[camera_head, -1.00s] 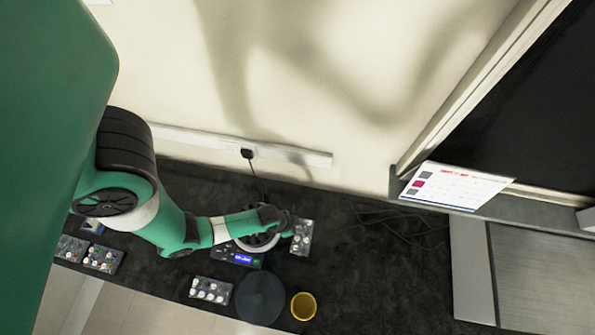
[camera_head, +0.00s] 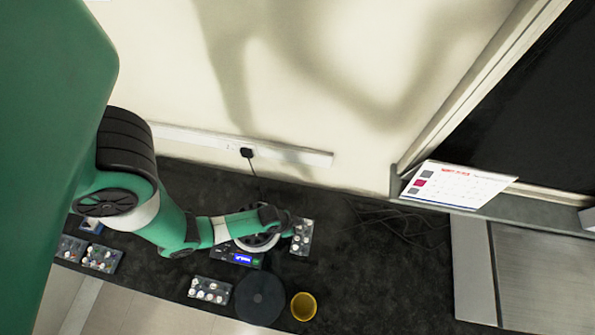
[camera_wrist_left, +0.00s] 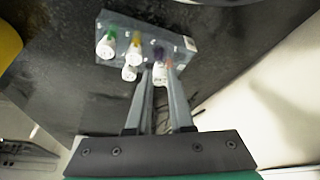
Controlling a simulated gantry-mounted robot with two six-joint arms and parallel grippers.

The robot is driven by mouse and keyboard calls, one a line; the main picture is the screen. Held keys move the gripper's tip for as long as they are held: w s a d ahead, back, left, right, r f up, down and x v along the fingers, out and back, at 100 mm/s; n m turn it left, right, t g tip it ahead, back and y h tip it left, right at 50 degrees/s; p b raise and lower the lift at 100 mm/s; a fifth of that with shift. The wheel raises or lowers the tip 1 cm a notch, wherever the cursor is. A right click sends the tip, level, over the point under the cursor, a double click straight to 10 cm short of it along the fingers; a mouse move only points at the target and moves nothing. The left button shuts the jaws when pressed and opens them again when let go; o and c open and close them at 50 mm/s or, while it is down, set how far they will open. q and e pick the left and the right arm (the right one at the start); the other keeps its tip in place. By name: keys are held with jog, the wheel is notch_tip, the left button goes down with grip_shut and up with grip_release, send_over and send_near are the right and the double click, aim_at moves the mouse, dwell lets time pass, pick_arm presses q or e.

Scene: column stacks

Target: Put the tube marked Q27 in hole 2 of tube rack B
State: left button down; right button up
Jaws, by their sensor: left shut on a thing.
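My left gripper (camera_wrist_left: 161,72) is at the clear tube rack (camera_wrist_left: 150,37) in the left wrist view. Its fingers are shut on a white tube with a dark purple part (camera_wrist_left: 159,75), at the rack's near right side. I cannot read the tube marks or rack letter, and cannot tell whether the held tube is seated in a hole. In the head view, this rack (camera_head: 302,238) is just right of my left gripper, whose fingertips are hard to see. My right gripper is not in view.
Another rack (camera_head: 209,290) stands at the front edge, left of a dark round disc (camera_head: 260,297) and a yellow round container (camera_head: 303,306). More racks (camera_head: 102,258) are at far left. A device with a blue display (camera_head: 242,258) lies under my arm. The dark bench at right is mostly clear.

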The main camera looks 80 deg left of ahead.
pick_arm(q)
jog(key=shift+f, duration=0.2)
jog(key=shift+f+b, duration=0.85)
jog(key=shift+b, duration=0.05)
jog(key=shift+c, duration=2)
grip_release()
notch_tip(320, 180, up, 6)
jog(key=p, duration=0.6)
